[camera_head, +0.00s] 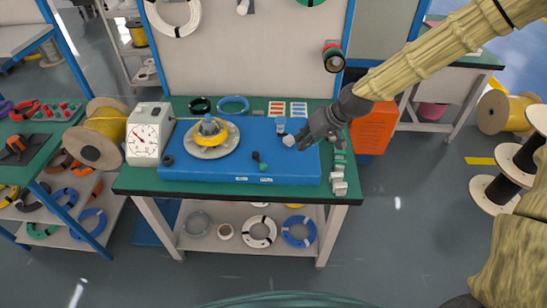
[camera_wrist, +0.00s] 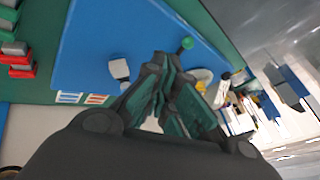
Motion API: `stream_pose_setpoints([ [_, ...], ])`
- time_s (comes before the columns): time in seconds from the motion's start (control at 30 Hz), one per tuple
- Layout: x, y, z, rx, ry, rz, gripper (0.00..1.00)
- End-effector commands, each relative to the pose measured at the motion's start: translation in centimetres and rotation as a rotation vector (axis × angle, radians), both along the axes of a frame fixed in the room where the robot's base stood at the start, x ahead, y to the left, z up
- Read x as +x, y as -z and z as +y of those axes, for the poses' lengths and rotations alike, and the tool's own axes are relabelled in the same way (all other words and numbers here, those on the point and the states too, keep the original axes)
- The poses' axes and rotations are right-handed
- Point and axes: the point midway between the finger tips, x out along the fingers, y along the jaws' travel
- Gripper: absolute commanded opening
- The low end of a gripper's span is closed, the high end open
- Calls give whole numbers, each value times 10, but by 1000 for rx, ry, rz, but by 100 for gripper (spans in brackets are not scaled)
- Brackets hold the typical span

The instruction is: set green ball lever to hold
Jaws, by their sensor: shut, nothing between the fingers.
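The green ball lever (camera_head: 263,167) stands on the blue panel (camera_head: 200,172), near its front edge. Its green ball lies to the front right of its dark pivot. Two small white labels sit on the panel's front edge, and their text is too small to read. My gripper (camera_head: 297,143) is shut and empty above the panel's right part, right of and behind the lever. In the wrist view, the green ball (camera_wrist: 187,43) shows just beyond my fingertips, with a gap in the picture; its stem is mostly hidden by the fingers.
A white-topped knob (camera_head: 288,154) stands on the panel close to my gripper. A spool with yellow cable (camera_head: 210,138) sits on the panel's left part, beside a white dial gauge (camera_head: 143,137). Small blocks (camera_head: 339,172) line the green table's right edge. The panel's front middle is mostly clear.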

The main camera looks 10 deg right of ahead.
Motion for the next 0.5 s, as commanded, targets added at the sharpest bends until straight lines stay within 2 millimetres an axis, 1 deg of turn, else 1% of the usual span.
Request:
stream_pose_setpoints([
  [0.23,3,9,5,0,0,2,0],
  [0.5,12,29,15,-1,0,3,0],
])
